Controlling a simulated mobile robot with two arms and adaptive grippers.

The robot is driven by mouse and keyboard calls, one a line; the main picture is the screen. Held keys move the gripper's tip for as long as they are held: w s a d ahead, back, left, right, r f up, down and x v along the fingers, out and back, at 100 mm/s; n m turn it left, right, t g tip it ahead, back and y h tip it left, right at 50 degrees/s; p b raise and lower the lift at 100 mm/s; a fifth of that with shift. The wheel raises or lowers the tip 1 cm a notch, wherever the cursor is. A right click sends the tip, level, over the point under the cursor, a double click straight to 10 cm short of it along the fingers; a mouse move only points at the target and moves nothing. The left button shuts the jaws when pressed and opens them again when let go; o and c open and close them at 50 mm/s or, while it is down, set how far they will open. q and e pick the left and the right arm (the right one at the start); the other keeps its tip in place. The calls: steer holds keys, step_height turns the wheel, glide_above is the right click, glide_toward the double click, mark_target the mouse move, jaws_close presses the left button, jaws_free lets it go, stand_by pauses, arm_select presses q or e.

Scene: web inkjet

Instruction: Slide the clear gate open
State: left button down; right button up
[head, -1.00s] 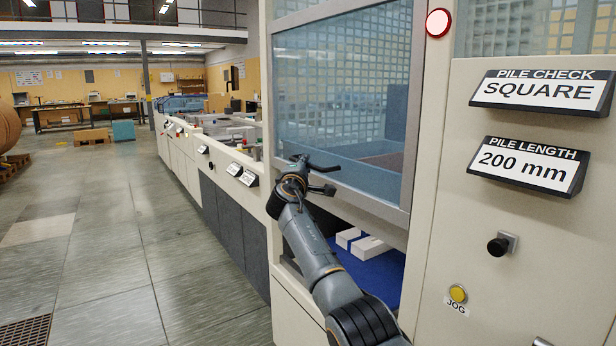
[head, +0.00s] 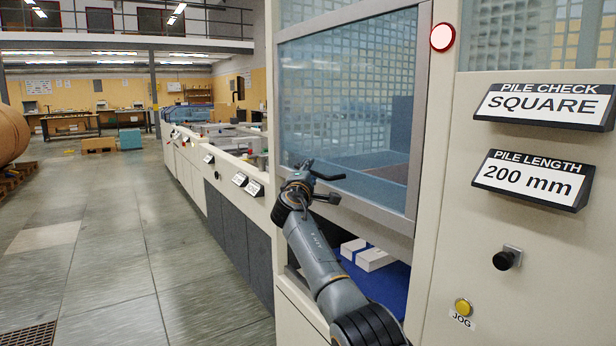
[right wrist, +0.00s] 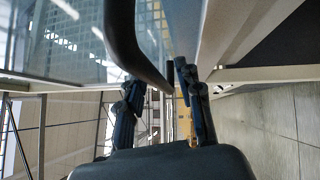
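The clear gate (head: 345,115) is a see-through panel in a grey frame on the front of the cream machine in the head view. Below its lower edge is a gap with a blue bed and white stacks (head: 372,258). My right gripper (head: 328,186) is at the gate's lower left part. In the right wrist view a dark curved bar, seemingly the gate's handle (right wrist: 138,45), runs down toward the space between the fingertips (right wrist: 162,92). The fingers stand apart; I cannot tell whether they touch the bar. My left gripper is not in view.
Right of the gate are a round red-rimmed lamp (head: 442,37), two sign plates, a black knob (head: 507,258) and a yellow jog button (head: 462,307). A long low machine line (head: 215,165) runs back on the left. The floor (head: 95,240) beside it is clear.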

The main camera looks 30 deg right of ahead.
steer(key=v, duration=1.2)
stand_by(0.4)
